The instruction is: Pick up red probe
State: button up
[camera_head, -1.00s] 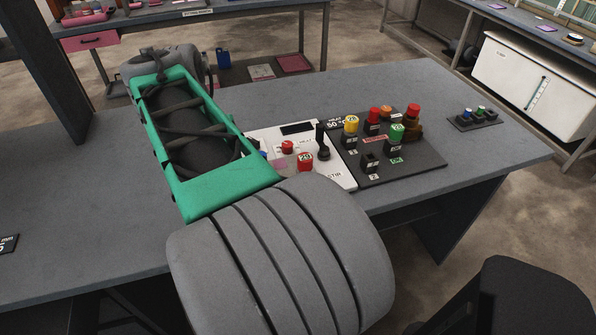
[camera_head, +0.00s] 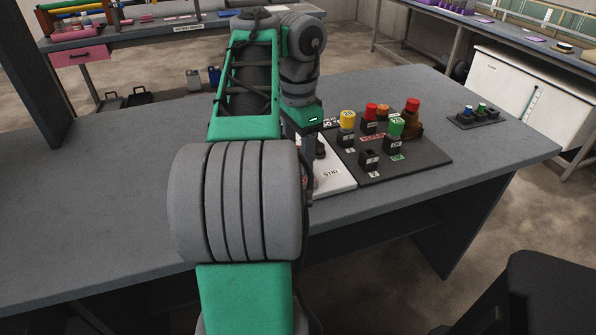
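A red-capped piece (camera_head: 370,112) stands in a black holder on the dark board (camera_head: 430,153). A second red top sits on an amber bottle (camera_head: 412,108) at the board's back right. No label here reads as a probe, so I cannot tell which is the red probe. My gripper (camera_head: 304,137) hangs below my green wrist, over the white stirrer plate (camera_head: 337,181), left of the board and apart from both red tops. Its fingers are dark and mostly hidden by my arm, which also covers most of the plate and its red pieces.
A yellow-capped piece (camera_head: 347,120), a green-capped piece (camera_head: 396,127) and an empty-looking black holder (camera_head: 369,160) share the board. A small black rack (camera_head: 474,119) with small coloured pieces lies to the right. The grey table (camera_head: 90,215) is clear at left. A black chair (camera_head: 530,290) stands at front right.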

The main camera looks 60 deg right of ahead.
jog(key=shift+r, duration=0.1)
grip_shut()
dwell(0.5)
